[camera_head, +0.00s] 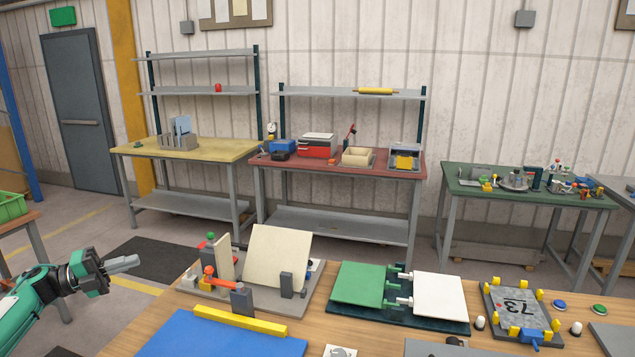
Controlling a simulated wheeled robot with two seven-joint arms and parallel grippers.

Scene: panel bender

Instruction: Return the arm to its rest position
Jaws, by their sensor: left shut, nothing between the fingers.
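My left gripper (124,264) comes in from the left edge on a green arm with a black wrist. Its grey fingers are closed together and empty. It is held in the air left of the wooden table (140,324), apart from everything on it. My right gripper does not show. A panel bender (275,257) with a cream sheet, a red-topped lever and grey blocks stands on the table to the right of the gripper.
Workbenches with yellow (226,150), red (262,161) and green tops stand behind. A green crate (12,206) is at left.

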